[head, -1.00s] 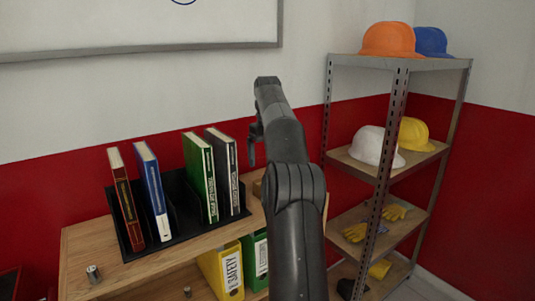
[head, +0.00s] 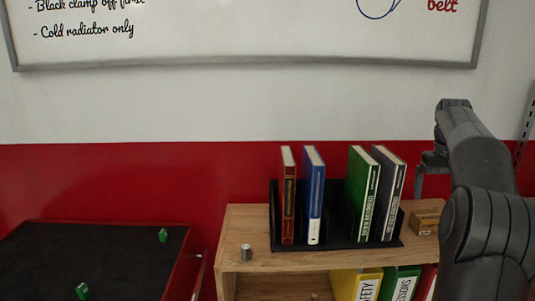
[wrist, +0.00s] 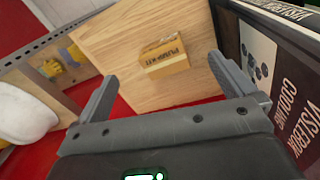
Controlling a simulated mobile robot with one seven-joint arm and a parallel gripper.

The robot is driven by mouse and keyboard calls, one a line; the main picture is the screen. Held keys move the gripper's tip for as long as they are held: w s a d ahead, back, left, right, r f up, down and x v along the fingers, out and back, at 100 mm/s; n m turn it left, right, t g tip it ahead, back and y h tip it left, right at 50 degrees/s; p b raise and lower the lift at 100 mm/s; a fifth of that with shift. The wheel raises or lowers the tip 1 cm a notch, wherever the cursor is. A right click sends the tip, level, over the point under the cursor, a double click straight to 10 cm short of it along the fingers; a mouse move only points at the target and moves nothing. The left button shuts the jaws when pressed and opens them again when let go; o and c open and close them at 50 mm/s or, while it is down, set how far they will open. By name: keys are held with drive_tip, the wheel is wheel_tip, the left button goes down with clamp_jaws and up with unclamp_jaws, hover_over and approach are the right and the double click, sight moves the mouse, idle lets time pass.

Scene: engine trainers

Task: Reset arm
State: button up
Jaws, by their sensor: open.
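My gripper (wrist: 168,85) is open and empty in the wrist view, its two fingers spread wide. It points down at the wooden cabinet top (wrist: 105,45), with a small cardboard box (wrist: 164,57) labelled "PUMP KIT" lying beyond the fingertips, apart from them. In the head view my arm (head: 475,175) is folded at the right, with the gripper (head: 430,175) partly hidden behind it, above the right end of the cabinet. The same box (head: 425,222) sits on the cabinet top there, right of the book rack.
A black rack (head: 335,228) holds red, blue, green and grey books close to my gripper. A small metal cylinder (head: 247,252) stands at the cabinet's left. A red-edged dark surface (head: 90,260) lies at left. Metal shelving with helmets (wrist: 25,113) is near.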

drive_tip(key=s+a+t, duration=0.2)
drive_tip(key=s+a, duration=0.7)
drive_tip(key=a, duration=0.2)
drive_tip(key=s+a+t, duration=0.1)
drive_tip(key=s+a, duration=0.7)
drive_tip(key=a, duration=0.4)
drive_tip(key=s+a+f+n+t, duration=0.1)
drive_tip(key=s+a+f, duration=0.3)
drive_tip(key=s, duration=0.3)
drive_tip(key=s+a+f+n+t, duration=0.1)
drive_tip(key=s+a+f, duration=0.4)
drive_tip(key=s+a, duration=0.1)
drive_tip(key=shift+s+f+t+y, duration=0.2)
drive_tip(key=shift+s+t+y, duration=0.15)
drive_tip(key=shift+s, duration=0.2)
drive_tip(key=shift+a, duration=0.1)
